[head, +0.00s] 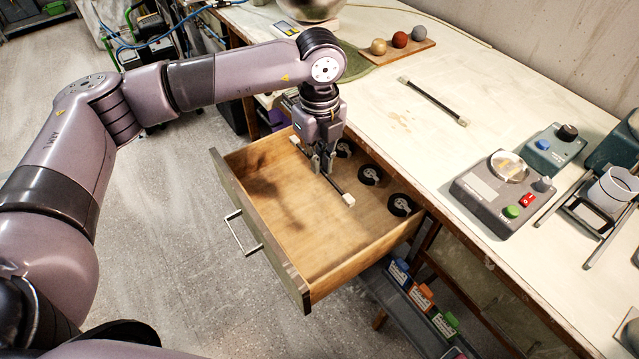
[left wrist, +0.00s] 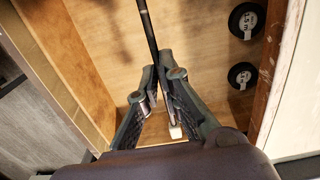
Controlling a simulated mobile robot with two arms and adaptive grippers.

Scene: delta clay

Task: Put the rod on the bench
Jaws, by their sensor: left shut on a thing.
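A thin black rod (head: 337,187) with white end blocks is in the open wooden drawer (head: 290,232), low over or on its floor; I cannot tell if it touches. My left gripper (head: 321,168) reaches down into the drawer and is shut on the rod. In the left wrist view the rod (left wrist: 148,35) runs between the fingertips (left wrist: 160,88), with one white end near the fingers. A similar black rod (head: 432,101) with pale ends lies on the bench (head: 420,140). My right gripper is out of view.
Three round black discs (head: 401,205) lie along the drawer's bench side. A board with three balls (head: 400,40) stands at the bench's back. A grey control box (head: 503,187) and other devices stand at the right. Bare bench lies around the other rod.

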